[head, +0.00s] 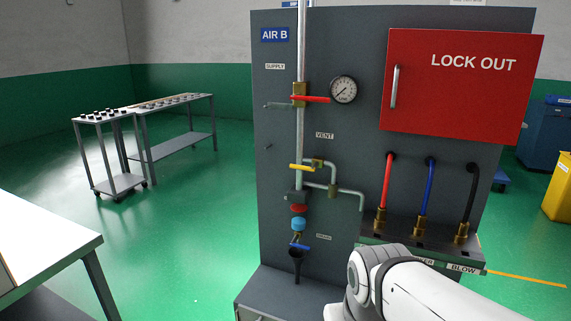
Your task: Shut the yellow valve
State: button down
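The yellow valve (302,167) is a small lever under the VENT label on the grey AIR B panel. Its handle lies roughly level, reaching left across the vertical pipe from a small brass body (317,162). My gripper is not in view; only white links of my arm show at the bottom right, in front of the panel's lower part. They appear apart from the valve, which is unobstructed.
A red-handled valve (312,99) and a gauge (343,89) sit above; a blue-handled valve (300,246) sits below. A red LOCK OUT box (455,85) and hose fittings (421,226) are at right. A white table (45,245) stands at left.

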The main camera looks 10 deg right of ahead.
aim_at(307, 169)
jog(key=i, duration=0.65)
jog(key=u, duration=0.7)
jog(key=k, duration=0.9)
jog(key=z, duration=0.35)
jog(key=i, duration=1)
jog(key=z, duration=0.05)
